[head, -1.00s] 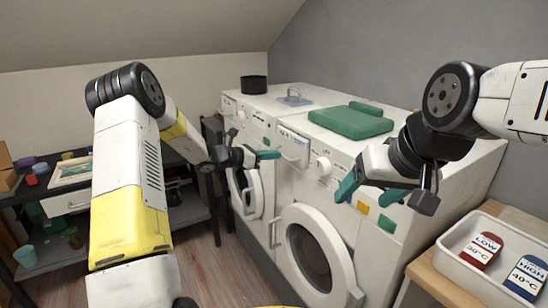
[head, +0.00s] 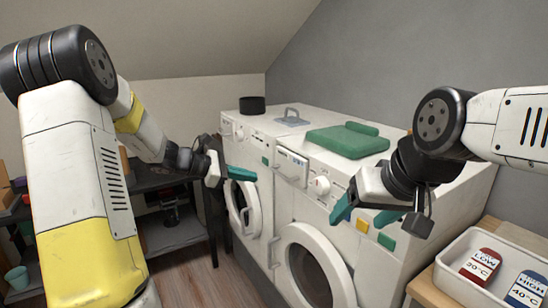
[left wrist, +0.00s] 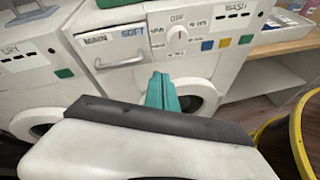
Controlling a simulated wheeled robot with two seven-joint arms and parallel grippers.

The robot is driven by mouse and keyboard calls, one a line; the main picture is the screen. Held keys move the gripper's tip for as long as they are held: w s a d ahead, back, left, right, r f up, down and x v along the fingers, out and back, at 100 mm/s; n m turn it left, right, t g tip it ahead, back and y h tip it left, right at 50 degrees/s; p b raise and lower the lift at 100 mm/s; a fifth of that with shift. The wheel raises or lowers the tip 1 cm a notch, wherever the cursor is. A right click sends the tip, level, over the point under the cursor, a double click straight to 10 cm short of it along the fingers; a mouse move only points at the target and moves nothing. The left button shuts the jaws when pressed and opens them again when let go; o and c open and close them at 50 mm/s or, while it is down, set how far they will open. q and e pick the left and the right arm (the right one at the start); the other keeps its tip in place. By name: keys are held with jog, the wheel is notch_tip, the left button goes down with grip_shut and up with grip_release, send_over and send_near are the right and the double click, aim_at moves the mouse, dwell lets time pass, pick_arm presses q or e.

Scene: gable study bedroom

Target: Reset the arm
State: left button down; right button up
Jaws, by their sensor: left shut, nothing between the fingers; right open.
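My left gripper (head: 242,173) is in front of the left machine in the head view, with its teal fingers shut and nothing between them. In the left wrist view its fingertips (left wrist: 162,92) point toward the washing machine front. My right gripper (head: 366,212) is open and empty in front of the right machine's upper front. My left arm (head: 75,150) fills the left of the head view, bent at a large black joint. My right arm comes in from the right edge.
Two white machines, a dryer (head: 241,139) and a washer (head: 313,200), stand against the grey wall. A green folded cloth (head: 347,140) and a black pot (head: 252,105) lie on top. A white tray (head: 452,268) with red and blue labelled cards sits at right. A dark desk stands left.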

pick_arm(q)
jog(key=s+d+r+m+g+y, duration=0.25)
jog(key=s+m, duration=0.35)
jog(key=s, duration=0.3)
jog(key=s+a+r+m+t+y, duration=0.1)
jog(key=s+a+r+m+y, duration=0.1)
jog(key=s+m, duration=0.5)
jog(key=s+a+r+m+t+y, duration=0.2)
jog(key=s+a+m+y, duration=0.2)
jog(key=s, duration=0.9)
jog(key=m+y, duration=0.1)
jog(key=m, duration=0.1)
jog(key=shift+a+m, duration=0.25)
jog(key=shift+m, duration=0.15)
jog(key=shift+y, duration=0.25)
